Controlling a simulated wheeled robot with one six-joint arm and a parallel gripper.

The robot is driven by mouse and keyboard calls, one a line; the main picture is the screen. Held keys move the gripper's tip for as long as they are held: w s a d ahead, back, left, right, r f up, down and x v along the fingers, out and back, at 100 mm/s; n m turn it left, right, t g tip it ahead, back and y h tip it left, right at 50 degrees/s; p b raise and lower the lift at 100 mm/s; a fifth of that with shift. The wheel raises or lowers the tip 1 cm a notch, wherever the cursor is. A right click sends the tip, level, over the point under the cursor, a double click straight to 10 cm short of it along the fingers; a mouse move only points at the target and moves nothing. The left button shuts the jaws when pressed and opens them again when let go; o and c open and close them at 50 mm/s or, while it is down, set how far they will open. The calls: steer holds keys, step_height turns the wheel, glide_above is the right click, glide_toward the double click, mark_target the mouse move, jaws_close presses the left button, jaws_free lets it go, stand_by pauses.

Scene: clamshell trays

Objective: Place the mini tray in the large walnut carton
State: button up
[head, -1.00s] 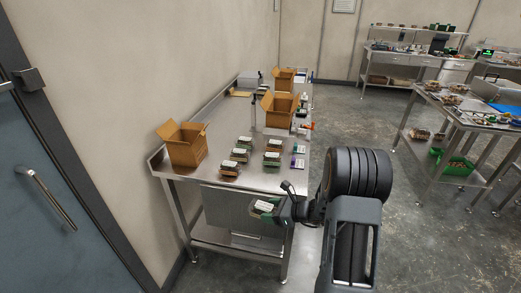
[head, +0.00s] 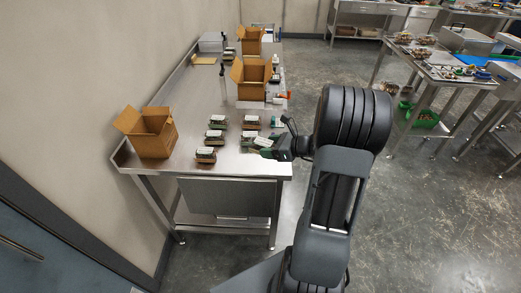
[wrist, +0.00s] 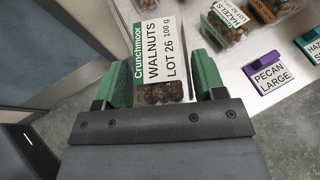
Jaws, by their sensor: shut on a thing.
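My gripper (head: 280,150) is shut on a clear tray of walnuts with a white and green "Walnuts Lot 26 100 g" label. In the wrist view the held tray (wrist: 160,65) sits between the green fingers (wrist: 158,88). In the head view it is small and partly hidden, over the bench's front right part. Three open brown cartons stand on the bench: one front left (head: 158,139), one midway back (head: 252,90), one far back (head: 251,48). I cannot read which is the large walnut one.
Several labelled clamshell trays (head: 206,155) stand on the steel bench (head: 186,160) between the front carton and my gripper. A purple "Pecan Large" card (wrist: 270,74) and a teal card (wrist: 312,44) lie near the right edge. A wall runs along the left.

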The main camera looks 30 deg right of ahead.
steer(key=w+f, duration=0.2)
steer(key=w+d+f, duration=0.1)
steer(key=w+f, duration=0.2)
steer(key=shift+w+d+f, duration=0.3)
steer(key=shift+w+d, duration=0.05)
steer(key=shift+d, duration=0.05)
steer(key=shift+w+d+f+p, duration=0.1)
steer(key=shift+w+f+p, duration=0.3)
steer(key=shift+f, duration=0.25)
steer(key=shift+f+p, duration=0.35)
steer(key=shift+f, duration=1.1)
steer(key=shift+f, duration=0.15)
steer(key=o, duration=0.5)
steer(key=shift+b, duration=0.3)
steer(key=o, duration=0.5)
steer(key=shift+c, duration=0.2)
